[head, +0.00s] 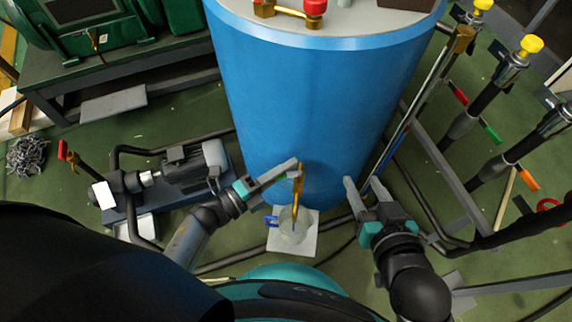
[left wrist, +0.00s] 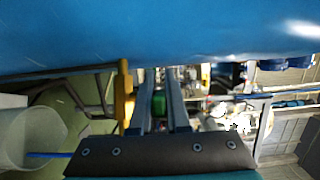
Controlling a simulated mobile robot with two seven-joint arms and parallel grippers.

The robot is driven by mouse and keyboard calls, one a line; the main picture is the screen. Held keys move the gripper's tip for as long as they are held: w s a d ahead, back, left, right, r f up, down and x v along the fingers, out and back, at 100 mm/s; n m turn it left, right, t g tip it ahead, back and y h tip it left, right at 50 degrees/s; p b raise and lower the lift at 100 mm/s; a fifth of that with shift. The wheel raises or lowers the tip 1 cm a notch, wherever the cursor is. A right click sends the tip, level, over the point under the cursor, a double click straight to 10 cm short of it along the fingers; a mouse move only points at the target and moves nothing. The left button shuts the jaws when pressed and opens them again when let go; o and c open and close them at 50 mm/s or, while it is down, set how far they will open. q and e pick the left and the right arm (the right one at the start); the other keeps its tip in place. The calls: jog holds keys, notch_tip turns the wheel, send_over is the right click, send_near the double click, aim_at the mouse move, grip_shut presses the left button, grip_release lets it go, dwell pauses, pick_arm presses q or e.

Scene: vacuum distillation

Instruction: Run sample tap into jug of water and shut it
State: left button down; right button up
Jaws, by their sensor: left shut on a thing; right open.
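The blue tank (head: 305,100) has a brass sample tap (head: 301,190) low on its front, with its spout pointing down. A clear jug (head: 297,232) with a blue handle (head: 270,221) stands under the spout. The jug also shows at the left of the left wrist view (left wrist: 40,135). My left gripper (head: 294,169) is shut at the tap, apparently on its green handle (left wrist: 159,104), which the fingers mostly hide. My right gripper (head: 363,187) is open and empty, right of the tap near the tank's foot. I cannot make out any flow or the water level.
The jug stands on a pale square mat (head: 282,244) on the green floor. A pump (head: 190,165) with pipes is at the left. Pipes with yellow-capped valves (head: 530,45) and a grey frame stand at the right. Hoses cross the floor near the tank.

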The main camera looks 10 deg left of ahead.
pick_arm(q)
jog(key=c, duration=0.9)
grip_release()
jog(key=shift+s+a, duration=0.1)
jog(key=p+v, duration=0.2)
jog(key=v, duration=1.3)
jog(key=shift+p, duration=0.35)
pick_arm(e)
jog(key=s+d+g+h, duration=0.2)
jog(key=s+d+g, duration=0.1)
jog(key=d+g, duration=0.1)
jog(key=shift+d+f+g+h, duration=0.3)
jog(key=shift+d, duration=0.4)
